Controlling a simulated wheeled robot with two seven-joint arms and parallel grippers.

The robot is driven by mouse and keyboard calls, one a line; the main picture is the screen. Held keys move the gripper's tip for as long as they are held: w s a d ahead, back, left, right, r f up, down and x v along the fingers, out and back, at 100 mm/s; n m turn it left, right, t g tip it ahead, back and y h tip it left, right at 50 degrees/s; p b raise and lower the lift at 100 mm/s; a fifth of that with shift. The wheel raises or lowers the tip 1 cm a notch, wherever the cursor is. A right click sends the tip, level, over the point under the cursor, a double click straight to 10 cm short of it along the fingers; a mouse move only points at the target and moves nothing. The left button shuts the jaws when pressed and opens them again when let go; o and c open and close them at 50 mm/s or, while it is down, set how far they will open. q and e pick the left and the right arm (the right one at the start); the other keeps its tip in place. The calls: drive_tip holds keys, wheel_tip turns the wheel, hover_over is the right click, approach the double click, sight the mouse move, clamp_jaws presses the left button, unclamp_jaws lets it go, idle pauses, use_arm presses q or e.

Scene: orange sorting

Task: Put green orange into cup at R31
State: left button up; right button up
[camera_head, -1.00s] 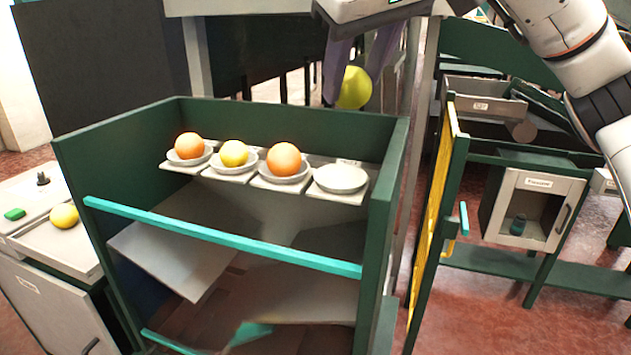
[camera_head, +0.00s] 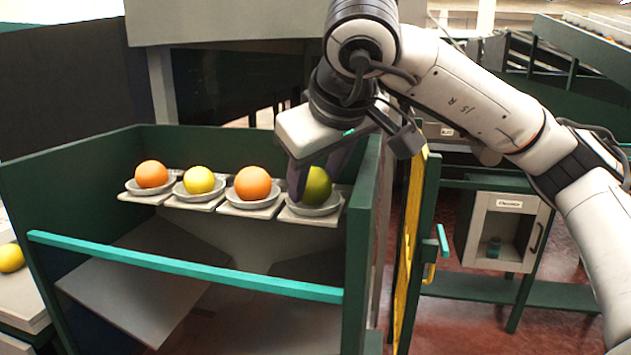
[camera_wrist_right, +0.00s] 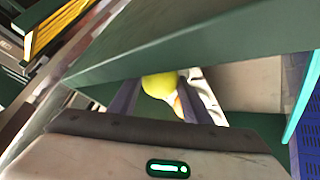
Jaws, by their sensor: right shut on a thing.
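The green orange (camera_head: 318,186) is at the rightmost cup (camera_head: 314,208) of a row of shallow grey cups in the green frame. My right gripper (camera_head: 308,180) is shut on it from above, and the fruit is low in or just over that cup; I cannot tell whether it touches. In the right wrist view the green orange (camera_wrist_right: 158,85) shows yellow-green between the two purple-grey fingers. The label of the cup cannot be read. My left gripper is not in view.
The other cups hold an orange fruit (camera_head: 151,174), a yellow one (camera_head: 199,180) and another orange one (camera_head: 252,184). The frame's green side wall (camera_head: 362,220) stands close right of my gripper. A teal bar (camera_head: 180,266) crosses the front. Another yellow fruit (camera_head: 11,258) lies far left.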

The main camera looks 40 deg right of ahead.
drive_tip(key=shift+f, duration=0.15)
drive_tip(key=shift+f, duration=0.15)
drive_tip(key=o, duration=0.9)
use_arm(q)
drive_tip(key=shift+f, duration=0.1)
use_arm(e)
drive_tip(key=shift+o, duration=0.2)
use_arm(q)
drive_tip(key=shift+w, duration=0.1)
use_arm(e)
drive_tip(key=shift+r, duration=0.2)
use_arm(q)
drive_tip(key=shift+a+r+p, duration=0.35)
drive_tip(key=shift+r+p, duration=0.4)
drive_tip(key=shift+p, duration=0.4)
use_arm(e)
drive_tip(key=v, duration=1.2)
